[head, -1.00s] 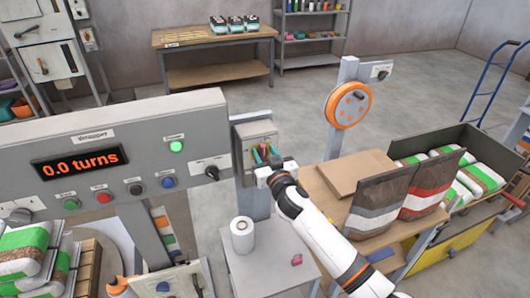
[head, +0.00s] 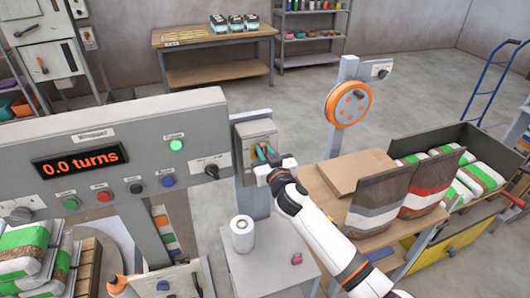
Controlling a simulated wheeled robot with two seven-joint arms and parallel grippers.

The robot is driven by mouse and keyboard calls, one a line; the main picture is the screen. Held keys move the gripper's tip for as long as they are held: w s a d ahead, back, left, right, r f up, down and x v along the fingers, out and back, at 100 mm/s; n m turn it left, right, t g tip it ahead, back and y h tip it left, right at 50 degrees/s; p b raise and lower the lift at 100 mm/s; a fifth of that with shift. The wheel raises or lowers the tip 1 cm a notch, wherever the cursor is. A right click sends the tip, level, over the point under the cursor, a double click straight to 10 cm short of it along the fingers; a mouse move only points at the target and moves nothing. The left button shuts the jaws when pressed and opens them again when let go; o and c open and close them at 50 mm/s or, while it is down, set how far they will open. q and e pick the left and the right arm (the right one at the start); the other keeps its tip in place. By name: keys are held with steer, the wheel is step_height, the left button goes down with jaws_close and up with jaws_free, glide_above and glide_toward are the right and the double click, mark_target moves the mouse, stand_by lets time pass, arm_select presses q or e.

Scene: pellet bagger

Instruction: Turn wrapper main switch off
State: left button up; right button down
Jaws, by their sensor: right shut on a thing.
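The wrapper panel (head: 120,138) stands at left, with an orange "0.0 turns" display (head: 80,162) and a bright green lamp (head: 176,145). Just right of it, a grey switch box (head: 240,131) with a beige front is fixed to a post. My right gripper (head: 265,153) is at the front of this box, its teal fingertips close together on a small red handle. The fingers hide most of the handle, so I cannot read its position. My left gripper is not in view.
A small grey table below holds a white roll (head: 242,234) and a pink item (head: 296,258). A wooden table (head: 324,191) with two upright bags stands right of my right arm. A dark rotary knob (head: 212,171) sits on the panel near the box.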

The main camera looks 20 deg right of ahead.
steer(key=f+n, duration=0.1)
steer(key=n, duration=0.3)
steer(key=a+n, duration=0.1)
steer(key=n, duration=0.4)
steer(key=a+f+n+b, duration=0.1)
steer(key=n, duration=0.3)
steer(key=shift+s+f+n, duration=0.1)
steer(key=shift+f+n, duration=0.35)
steer(key=shift+n, duration=0.8)
steer(key=shift+f+n, duration=0.1)
steer(key=shift+n, duration=0.85)
